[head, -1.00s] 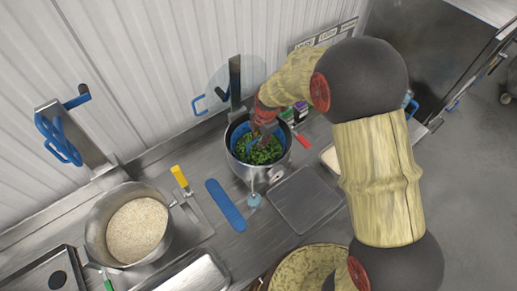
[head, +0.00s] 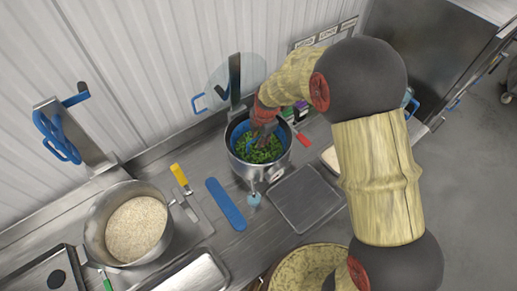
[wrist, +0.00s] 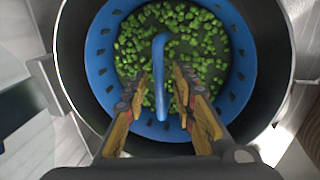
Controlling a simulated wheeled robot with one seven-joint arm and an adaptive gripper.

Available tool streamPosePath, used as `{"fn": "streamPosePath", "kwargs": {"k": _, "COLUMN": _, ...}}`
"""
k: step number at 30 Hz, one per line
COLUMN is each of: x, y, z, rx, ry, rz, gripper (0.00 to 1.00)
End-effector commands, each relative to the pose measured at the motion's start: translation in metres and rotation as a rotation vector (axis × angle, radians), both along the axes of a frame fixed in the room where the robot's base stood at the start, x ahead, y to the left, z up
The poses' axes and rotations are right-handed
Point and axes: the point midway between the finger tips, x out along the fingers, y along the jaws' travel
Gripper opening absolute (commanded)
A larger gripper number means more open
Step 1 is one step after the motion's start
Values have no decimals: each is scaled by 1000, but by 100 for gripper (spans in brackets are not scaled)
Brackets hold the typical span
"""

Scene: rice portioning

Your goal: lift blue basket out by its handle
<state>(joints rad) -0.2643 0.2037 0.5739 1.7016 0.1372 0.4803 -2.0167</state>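The blue basket (wrist: 97,52) is a perforated round basket with green peas inside, and it sits in a steel pot (wrist: 281,60). It also shows in the head view (head: 237,136), partly hidden by my arm. Its blue handle (wrist: 161,108) is a bar that reaches over the peas toward the near rim. My gripper (wrist: 162,76) is open over the basket. Its yellow-padded fingers stand on either side of the handle, with a visible gap on each side. In the head view my gripper (head: 264,136) points down into the pot.
A pot of rice (head: 91,232) stands at the left. A blue strip (head: 225,204) and a grey tray (head: 303,199) lie on the steel counter near the basket's pot. A corrugated wall (head: 150,60) runs behind the counter.

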Motion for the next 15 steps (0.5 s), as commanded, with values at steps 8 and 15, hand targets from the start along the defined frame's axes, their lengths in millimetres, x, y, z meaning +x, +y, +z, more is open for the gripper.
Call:
{"fn": "streamPosePath", "kwargs": {"k": 8, "x": 0, "y": 0, "z": -2, "rx": 0, "ry": 0, "rz": 0, "gripper": 26}}
{"fn": "streamPosePath", "kwargs": {"k": 15, "x": 0, "y": 0, "z": -1, "rx": 0, "ry": 0, "rz": 0, "gripper": 24}}
